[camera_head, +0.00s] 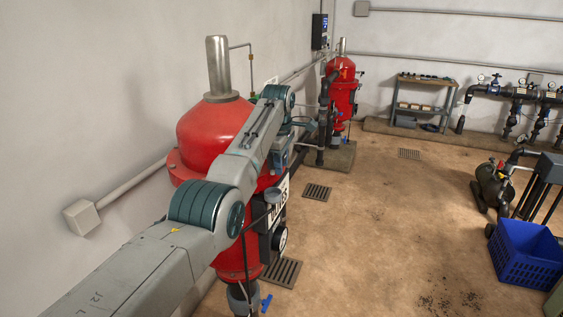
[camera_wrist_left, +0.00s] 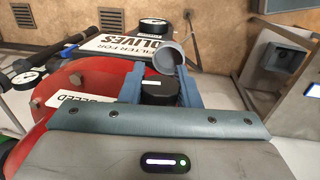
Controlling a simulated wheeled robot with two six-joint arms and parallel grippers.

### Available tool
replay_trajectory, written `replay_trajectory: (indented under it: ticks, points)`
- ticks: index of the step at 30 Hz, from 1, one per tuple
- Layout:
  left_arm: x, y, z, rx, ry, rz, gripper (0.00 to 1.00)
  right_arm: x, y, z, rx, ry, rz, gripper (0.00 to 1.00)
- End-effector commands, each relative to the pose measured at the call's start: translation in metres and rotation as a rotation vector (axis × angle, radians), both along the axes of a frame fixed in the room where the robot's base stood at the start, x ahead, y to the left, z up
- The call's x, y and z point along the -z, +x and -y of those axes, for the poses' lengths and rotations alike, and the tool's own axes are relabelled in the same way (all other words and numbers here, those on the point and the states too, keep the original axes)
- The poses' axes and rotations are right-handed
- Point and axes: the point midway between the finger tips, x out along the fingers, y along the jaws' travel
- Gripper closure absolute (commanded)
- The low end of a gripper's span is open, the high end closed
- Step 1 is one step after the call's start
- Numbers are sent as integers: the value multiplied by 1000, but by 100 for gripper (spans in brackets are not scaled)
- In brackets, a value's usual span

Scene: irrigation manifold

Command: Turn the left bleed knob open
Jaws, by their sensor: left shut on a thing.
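The left bleed knob (camera_wrist_left: 159,88) is a black round knob in the left wrist view, next to a white plate lettered "BLEED" (camera_wrist_left: 88,107). My left gripper (camera_wrist_left: 158,92) has its blue fingers on either side of the knob and is shut on it. The base of the knob is hidden behind the gripper's padded edge. In the head view my left arm reaches across the near red filter tank (camera_head: 205,130), and my left gripper (camera_head: 281,157) is at its far right side. The knob cannot be made out there. My right gripper is not in view.
A grey round cup or pipe end (camera_wrist_left: 169,56) stands close to the fingertips. A second red tank (camera_head: 341,90) stands at the back. A blue crate (camera_head: 527,262) is on the floor at right. Open floor lies right of the near tank.

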Motion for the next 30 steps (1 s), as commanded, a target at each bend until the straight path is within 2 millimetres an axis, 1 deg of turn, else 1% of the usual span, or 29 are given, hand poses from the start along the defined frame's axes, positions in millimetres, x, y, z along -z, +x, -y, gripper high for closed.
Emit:
replay_trajectory:
  ticks: [1, 15, 16, 18, 19, 26, 30]
  points:
    - [9, -3, 0, 0, 4, -21, 93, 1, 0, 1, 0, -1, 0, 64]
    - [11, -4, 0, 2, 5, -30, 93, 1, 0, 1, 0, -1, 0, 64]
    - [11, -4, 0, 2, 5, -30, 65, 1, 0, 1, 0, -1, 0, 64]
    - [10, -3, 0, 1, 5, -28, 51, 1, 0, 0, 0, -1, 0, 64]
    - [9, -3, 0, 1, 4, -26, 49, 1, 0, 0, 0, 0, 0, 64]
    - [6, -2, 0, 0, 3, -19, 49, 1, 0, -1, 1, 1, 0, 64]
    - [0, -2, 0, 0, 3, -16, 49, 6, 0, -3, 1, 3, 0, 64]
